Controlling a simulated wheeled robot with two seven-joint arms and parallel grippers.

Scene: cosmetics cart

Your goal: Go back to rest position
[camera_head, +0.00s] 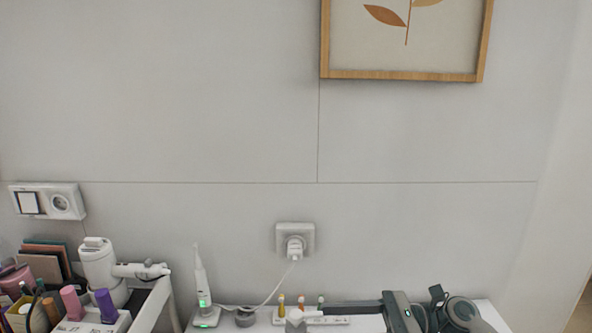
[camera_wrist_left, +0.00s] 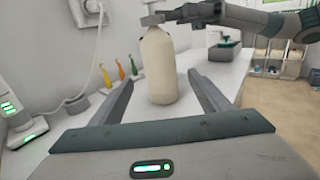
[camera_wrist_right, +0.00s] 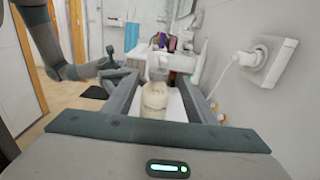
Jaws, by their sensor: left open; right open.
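A cream bottle (camera_wrist_left: 158,65) with a grey top stands upright on the white counter. It also shows in the right wrist view (camera_wrist_right: 155,98), low between the finger lines. My left gripper (camera_wrist_left: 160,80) is open, its fingers pointing toward the bottle from either side; I cannot tell whether they reach around it. My right gripper (camera_wrist_right: 159,77) is open, and its fingers slope toward the bottle. In the head view my right arm (camera_head: 400,312) comes in low at the right. My left gripper is not clearly visible there.
A white electric toothbrush (camera_head: 201,285) stands on its charger. Several small coloured brush heads (camera_wrist_left: 121,70) stand behind the bottle. A wall plug (camera_head: 295,245) has a hanging cord. A crowded cosmetics cart (camera_head: 165,295) is at the left. The wall is close behind the counter.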

